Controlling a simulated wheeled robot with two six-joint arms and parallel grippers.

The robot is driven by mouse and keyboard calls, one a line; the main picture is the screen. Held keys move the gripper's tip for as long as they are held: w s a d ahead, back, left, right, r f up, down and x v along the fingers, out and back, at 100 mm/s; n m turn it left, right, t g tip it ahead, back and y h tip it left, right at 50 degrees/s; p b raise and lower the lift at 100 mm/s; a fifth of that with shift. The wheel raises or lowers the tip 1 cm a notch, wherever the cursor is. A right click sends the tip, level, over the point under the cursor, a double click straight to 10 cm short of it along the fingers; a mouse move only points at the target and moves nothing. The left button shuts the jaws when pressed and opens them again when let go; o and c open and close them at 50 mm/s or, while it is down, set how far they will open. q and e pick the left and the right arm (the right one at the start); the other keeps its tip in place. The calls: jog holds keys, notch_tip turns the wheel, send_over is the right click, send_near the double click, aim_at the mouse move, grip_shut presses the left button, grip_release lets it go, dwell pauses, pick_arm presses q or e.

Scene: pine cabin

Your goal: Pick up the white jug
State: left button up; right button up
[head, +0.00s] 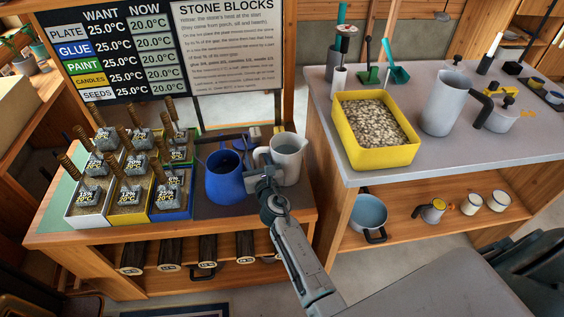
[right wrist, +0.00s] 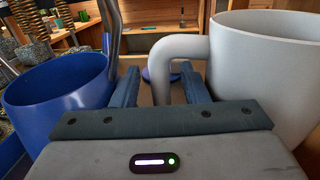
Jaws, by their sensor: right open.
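The white jug (head: 289,160) stands on the low wooden bench, close to the right of a blue jug (head: 225,178). My right gripper (head: 260,167) is at the white jug's handle side, between the two jugs. In the right wrist view the white jug (right wrist: 268,70) fills the right side and the blue jug (right wrist: 62,95) the left. The jaws (right wrist: 160,88) are open, with the white jug's handle (right wrist: 163,62) showing between the fingers. I cannot tell whether either finger touches it. My left gripper is not in view.
Several labelled stone blocks in trays (head: 85,217) stand left of the jugs. A sign board (head: 140,45) rises behind. On the right counter (head: 330,105) are a yellow tub of pebbles (head: 350,150) and a grey-white pitcher (head: 438,105). Logs lie on the shelf under the bench.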

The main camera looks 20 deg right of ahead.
jog(key=shift+w, duration=0.25)
grip_shut()
dwell(1.2)
jog(key=shift+r, duration=0.1)
